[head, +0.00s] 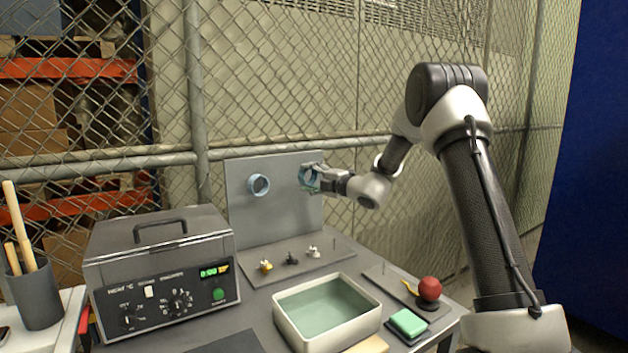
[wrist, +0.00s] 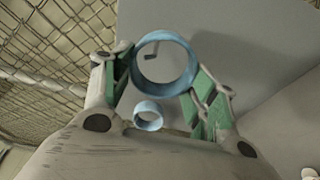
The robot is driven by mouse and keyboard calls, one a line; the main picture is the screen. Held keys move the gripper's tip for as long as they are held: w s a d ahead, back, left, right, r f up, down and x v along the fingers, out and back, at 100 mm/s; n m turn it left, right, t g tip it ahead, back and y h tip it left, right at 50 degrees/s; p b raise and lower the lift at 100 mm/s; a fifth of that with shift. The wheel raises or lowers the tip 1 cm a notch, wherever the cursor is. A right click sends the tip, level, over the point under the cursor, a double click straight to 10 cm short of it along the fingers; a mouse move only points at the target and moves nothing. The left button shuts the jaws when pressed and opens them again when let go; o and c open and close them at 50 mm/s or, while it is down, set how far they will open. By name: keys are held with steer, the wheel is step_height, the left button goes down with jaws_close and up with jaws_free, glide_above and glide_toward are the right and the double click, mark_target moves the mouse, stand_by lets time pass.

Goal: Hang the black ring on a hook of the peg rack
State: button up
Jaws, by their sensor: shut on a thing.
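My gripper (head: 317,180) is shut on a light blue ring (head: 302,179) in front of the right part of the upright grey panel of the peg rack (head: 238,215). In the wrist view the held ring (wrist: 190,68) sits between the green-padded fingers of my gripper (wrist: 161,65). A bent hook (wrist: 152,49) shows through its opening; I cannot tell whether the ring rests on it. A second light blue ring (head: 252,186) is on the panel to the left, and it also shows in the wrist view (wrist: 156,121). I see no ring that looks black.
On the table are a grey heated tank (head: 160,265), a cream tray with a green inside (head: 329,335), a red ball (head: 429,288) and a green block (head: 408,322). Small yellow, black and white pieces (head: 291,259) stand on a grey plate before the panel. Chain-link fence stands behind.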

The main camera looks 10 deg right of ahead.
steer(key=shift+w+a+f, duration=0.1)
steer(key=shift+w+a, duration=0.05)
steer(key=shift+w, duration=0.4)
steer(key=shift+w+a+f, duration=0.1)
steer(key=shift+w+a, duration=0.05)
steer(key=shift+w, duration=0.35)
steer(key=shift+w+a+f, duration=0.15)
steer(key=shift+w+f, duration=0.15)
steer(key=shift+w, duration=0.1)
steer(key=shift+f, duration=0.1)
steer(key=shift+f, duration=0.25)
steer(key=o, duration=1)
steer(key=shift+a, duration=0.1)
steer(key=shift+w, duration=0.1)
steer(key=shift+r, duration=0.1)
